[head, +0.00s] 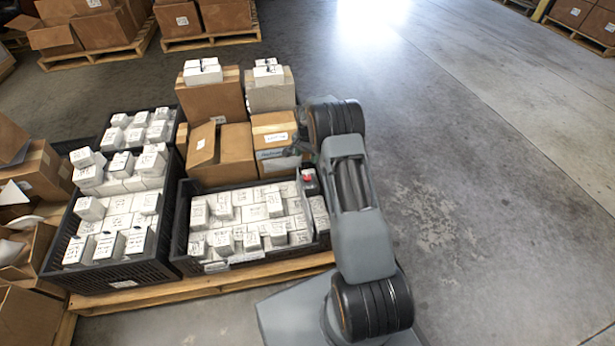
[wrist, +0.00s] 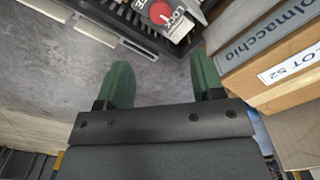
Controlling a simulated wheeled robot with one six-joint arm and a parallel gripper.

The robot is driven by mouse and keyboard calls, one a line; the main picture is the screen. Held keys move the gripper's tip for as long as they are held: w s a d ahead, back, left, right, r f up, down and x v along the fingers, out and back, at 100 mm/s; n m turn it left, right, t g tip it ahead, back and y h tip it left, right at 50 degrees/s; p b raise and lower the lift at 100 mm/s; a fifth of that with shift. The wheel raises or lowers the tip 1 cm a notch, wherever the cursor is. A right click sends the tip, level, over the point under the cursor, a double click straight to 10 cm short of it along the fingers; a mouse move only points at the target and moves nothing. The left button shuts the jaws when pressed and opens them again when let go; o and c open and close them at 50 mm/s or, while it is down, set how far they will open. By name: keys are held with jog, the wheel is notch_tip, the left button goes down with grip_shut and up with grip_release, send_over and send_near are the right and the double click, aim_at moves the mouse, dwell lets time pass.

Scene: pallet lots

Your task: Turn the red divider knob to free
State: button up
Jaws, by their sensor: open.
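The red divider knob (wrist: 161,12) shows at the top edge of the wrist view, on a grey plate at the black crate's rim. The word LOCK is printed beside it at lower right, and part of another word shows at upper left. Which way the knob points is too small to tell. In the head view the knob (head: 308,179) is a small red spot at the right end of the front crate (head: 252,262). My gripper (wrist: 163,70) has two green fingers spread apart with nothing between them. The knob lies beyond the fingertips, not touched.
A cardboard box with a LOT 52 label (wrist: 291,68) stands close to the right finger. White boxes fill the front crate and the left crate (head: 120,277). Brown cartons (head: 222,155) stand behind. The floor to the right (head: 480,200) is clear.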

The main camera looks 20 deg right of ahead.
aim_at(307, 177)
notch_tip(307, 177, down, 13)
jog(key=b, duration=0.4)
jog(key=shift+r, duration=0.15)
jog(key=shift+c, duration=0.4)
jog(key=c, duration=0.7)
jog(key=shift+d, duration=0.1)
jog(key=shift+c, duration=0.7)
